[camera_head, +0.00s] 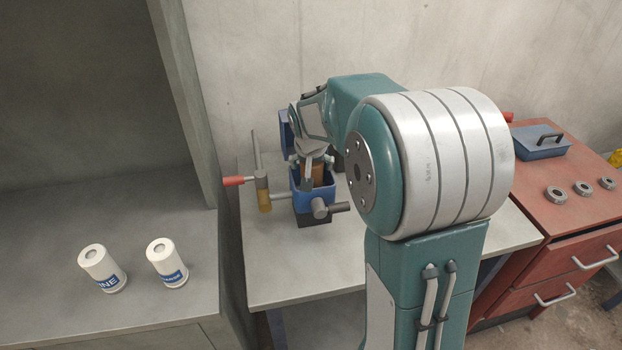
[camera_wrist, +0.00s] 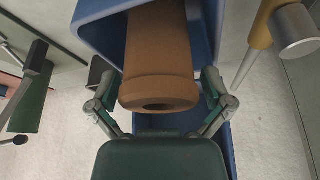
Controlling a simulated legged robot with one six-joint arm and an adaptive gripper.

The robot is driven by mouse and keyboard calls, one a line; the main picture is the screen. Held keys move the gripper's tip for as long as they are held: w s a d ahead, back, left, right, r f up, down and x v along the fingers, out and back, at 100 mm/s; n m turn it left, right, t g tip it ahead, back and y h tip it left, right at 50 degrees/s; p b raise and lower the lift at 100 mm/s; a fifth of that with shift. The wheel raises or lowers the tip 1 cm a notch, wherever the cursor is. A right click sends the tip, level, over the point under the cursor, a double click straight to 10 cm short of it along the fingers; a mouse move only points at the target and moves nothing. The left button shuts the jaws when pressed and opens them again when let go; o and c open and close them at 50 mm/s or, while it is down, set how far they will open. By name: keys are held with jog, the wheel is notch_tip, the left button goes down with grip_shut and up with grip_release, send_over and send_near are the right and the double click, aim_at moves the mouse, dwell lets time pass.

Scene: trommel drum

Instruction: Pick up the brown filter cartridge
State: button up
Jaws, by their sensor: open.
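The brown filter cartridge (camera_wrist: 157,62) stands inside a blue square housing, and its ringed end with a dark hole faces my wrist camera. In the head view the cartridge (camera_head: 318,174) shows only in part, behind my gripper. The blue housing (camera_head: 314,202) sits on the grey table; its wall also shows in the wrist view (camera_wrist: 92,22). My gripper (camera_wrist: 163,103) is open, with one finger on each side of the cartridge's end. I cannot tell whether the fingers touch it. In the head view my gripper (camera_head: 311,168) is at the housing's opening.
Two white labelled canisters (camera_head: 102,268) (camera_head: 167,262) stand on the left shelf. A red drawer cabinet (camera_head: 560,215) at right holds a blue box (camera_head: 540,142) and metal rings. The table front (camera_head: 300,270) is clear.

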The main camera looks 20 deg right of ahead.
jog(key=shift+d, duration=0.15)
jog(key=shift+c, duration=1.3)
jog(key=c, duration=0.6)
jog(key=shift+c, duration=1.3)
jog(key=shift+a, duration=0.25)
